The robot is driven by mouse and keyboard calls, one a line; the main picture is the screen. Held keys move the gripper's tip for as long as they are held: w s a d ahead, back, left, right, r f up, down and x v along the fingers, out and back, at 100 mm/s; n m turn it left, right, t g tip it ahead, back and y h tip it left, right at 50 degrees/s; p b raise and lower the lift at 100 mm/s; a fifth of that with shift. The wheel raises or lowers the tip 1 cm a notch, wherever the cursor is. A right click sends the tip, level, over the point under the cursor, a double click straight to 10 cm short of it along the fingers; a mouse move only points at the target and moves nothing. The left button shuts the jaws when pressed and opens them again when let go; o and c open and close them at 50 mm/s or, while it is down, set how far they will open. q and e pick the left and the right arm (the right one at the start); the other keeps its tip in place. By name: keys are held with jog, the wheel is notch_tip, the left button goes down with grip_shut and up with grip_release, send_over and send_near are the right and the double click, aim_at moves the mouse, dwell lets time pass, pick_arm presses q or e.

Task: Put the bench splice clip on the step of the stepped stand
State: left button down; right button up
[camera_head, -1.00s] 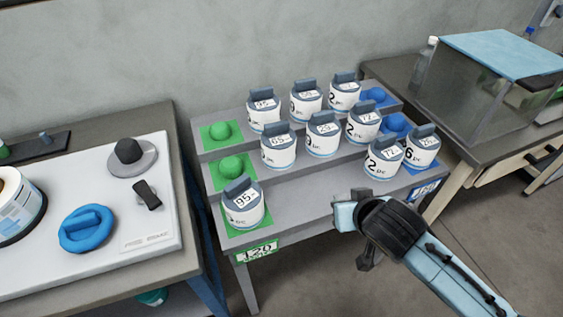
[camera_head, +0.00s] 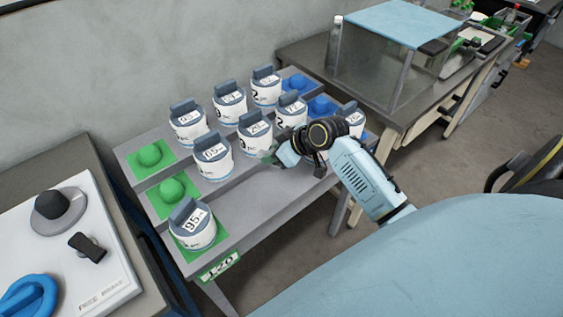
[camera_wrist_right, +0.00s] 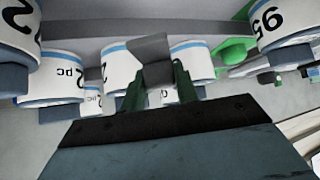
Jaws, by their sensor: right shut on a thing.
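The stepped stand (camera_head: 262,205) is grey with three steps and holds several white canisters with dark grey handles. My right gripper (camera_head: 268,157) reaches over its lowest step from the right. In the right wrist view the green fingers (camera_wrist_right: 158,88) are shut on a small dark grey block, seemingly the bench splice clip (camera_wrist_right: 153,58). It is close to the canisters of the step behind; I cannot tell whether it touches the step. In the head view the clip is too small and hidden to make out. My left gripper is not in view.
A canister marked 95 (camera_head: 193,228) stands on the lowest step's left end. Green domes (camera_head: 172,190) mark the left side, blue domes (camera_head: 322,106) the right. One canister (camera_head: 350,118) is right behind my wrist. A bench with a clear box (camera_head: 385,60) stands right.

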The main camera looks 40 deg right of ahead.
notch_tip(320, 180, down, 10)
jog(key=shift+d+r+b, duration=0.1)
jog(key=shift+b, duration=0.7)
jog(key=shift+f, duration=0.2)
jog(key=o, duration=1)
jog(key=shift+c, duration=0.2)
jog(key=shift+r, duration=0.3)
jog(key=p+v, duration=0.1)
jog(key=v, duration=1)
jog(key=shift+s+d+r+p, duration=0.2)
jog(key=shift+s+p, duration=0.1)
jog(key=shift+p, duration=0.1)
